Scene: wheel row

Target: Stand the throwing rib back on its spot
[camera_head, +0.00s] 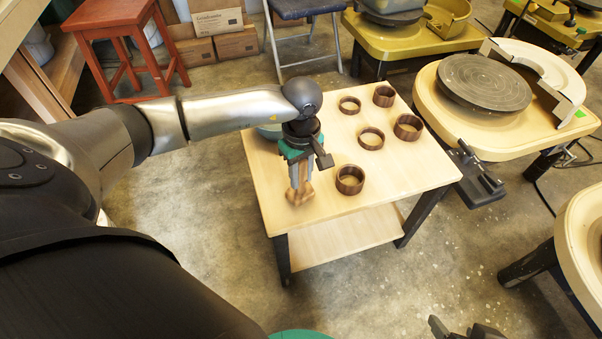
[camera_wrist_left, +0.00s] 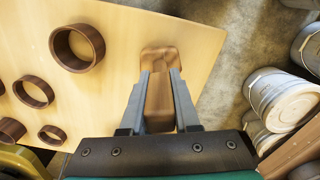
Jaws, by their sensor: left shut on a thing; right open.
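My left gripper (camera_head: 300,180) points down over the near left part of the pale wooden table (camera_head: 345,215) and is shut on the rib. In the left wrist view the rib (camera_wrist_left: 159,92) sits between the two grey fingers (camera_wrist_left: 159,100), near the table edge. I cannot tell whether its lower end touches the tabletop. My right gripper (camera_head: 462,330) shows only partly at the bottom edge of the head view, open and away from the table. No marked spot for the rib is clear.
Several brown rings stand on the table, the nearest (camera_head: 350,180) just right of the rib. A potter's wheel (camera_head: 484,82) stands to the right. Buckets (camera_wrist_left: 284,99) stand on the floor beyond the table edge.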

